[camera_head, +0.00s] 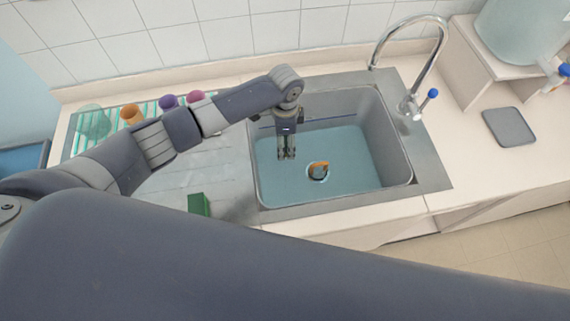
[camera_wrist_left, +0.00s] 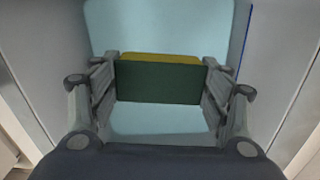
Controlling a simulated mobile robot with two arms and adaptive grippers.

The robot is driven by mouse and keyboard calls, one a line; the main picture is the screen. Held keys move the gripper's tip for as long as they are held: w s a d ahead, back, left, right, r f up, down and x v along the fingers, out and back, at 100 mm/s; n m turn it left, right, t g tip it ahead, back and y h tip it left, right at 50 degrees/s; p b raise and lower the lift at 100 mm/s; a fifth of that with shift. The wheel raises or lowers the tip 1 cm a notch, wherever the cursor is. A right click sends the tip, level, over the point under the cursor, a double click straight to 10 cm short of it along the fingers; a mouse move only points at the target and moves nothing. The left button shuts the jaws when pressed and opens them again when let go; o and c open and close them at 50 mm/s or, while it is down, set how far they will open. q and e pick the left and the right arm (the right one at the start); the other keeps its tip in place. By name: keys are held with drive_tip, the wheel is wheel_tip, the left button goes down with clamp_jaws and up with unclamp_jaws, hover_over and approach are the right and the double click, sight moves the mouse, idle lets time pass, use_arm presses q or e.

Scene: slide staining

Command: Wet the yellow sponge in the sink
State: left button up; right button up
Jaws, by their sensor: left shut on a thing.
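My left gripper (camera_head: 287,157) points down into the left part of the sink (camera_head: 385,135), over the blue water. In the left wrist view the gripper (camera_wrist_left: 160,80) is shut on the yellow sponge (camera_wrist_left: 160,57). The sponge has a dark green face toward the camera and a yellow layer along its far edge. The fingers press on its two ends. In the head view the sponge is mostly hidden by the fingers. I cannot tell whether it touches the water. My right gripper is out of view.
An orange object (camera_head: 319,167) is at the sink's drain. A curved tap (camera_head: 412,65) with a blue-tipped lever stands behind right. A green block (camera_head: 198,205) lies on the drainboard. Several coloured cups (camera_head: 132,114) stand at left. A grey pad (camera_head: 509,127) lies at right.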

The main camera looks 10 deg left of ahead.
use_arm(q)
drive_tip(key=shift+r+p, duration=0.4)
drive_tip(key=shift+r, duration=1.75)
idle(0.5)
drive_tip(key=shift+r, duration=2)
drive_tip(key=shift+b, duration=0.35)
